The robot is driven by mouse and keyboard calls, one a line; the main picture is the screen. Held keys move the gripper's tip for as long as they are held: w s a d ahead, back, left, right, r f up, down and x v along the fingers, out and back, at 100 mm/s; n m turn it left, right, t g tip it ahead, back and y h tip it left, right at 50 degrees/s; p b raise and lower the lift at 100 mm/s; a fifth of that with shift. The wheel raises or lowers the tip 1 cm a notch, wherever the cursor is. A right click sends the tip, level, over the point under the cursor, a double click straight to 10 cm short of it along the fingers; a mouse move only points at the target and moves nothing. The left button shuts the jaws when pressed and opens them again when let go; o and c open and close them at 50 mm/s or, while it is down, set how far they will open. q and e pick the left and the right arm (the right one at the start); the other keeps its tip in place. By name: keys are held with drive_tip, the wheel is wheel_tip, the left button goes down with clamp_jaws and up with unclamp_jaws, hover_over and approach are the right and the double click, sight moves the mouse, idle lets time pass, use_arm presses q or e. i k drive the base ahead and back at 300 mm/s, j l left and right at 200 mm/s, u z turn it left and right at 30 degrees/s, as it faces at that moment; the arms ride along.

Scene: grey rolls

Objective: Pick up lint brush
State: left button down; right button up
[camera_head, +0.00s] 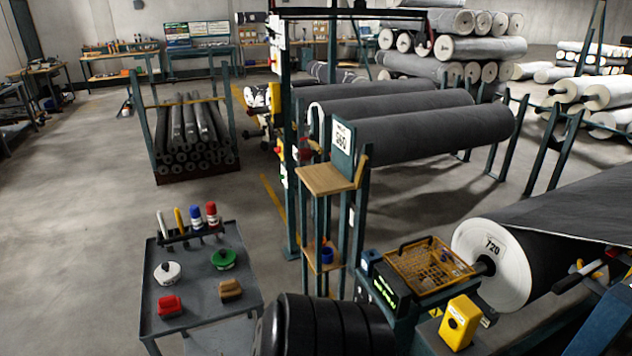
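A small brown block-shaped item (230,290) lies at the front right of the grey cart top (192,296). It looks like a wooden-backed brush and may be the lint brush, but its bristles cannot be made out. A red item (170,306) lies to its left, a green round item (223,259) behind it and a white round item (167,272) at the back left. Neither of my grippers can be made out in the head view.
Marker-like sticks and capped bottles (196,215) stand in a rack at the cart's back edge. A dark ribbed shape (330,328) is close on the cart's right. The floor left of the cart is clear.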

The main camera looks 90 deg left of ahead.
sight(230, 290)
drive_tip(key=u, duration=3.4)
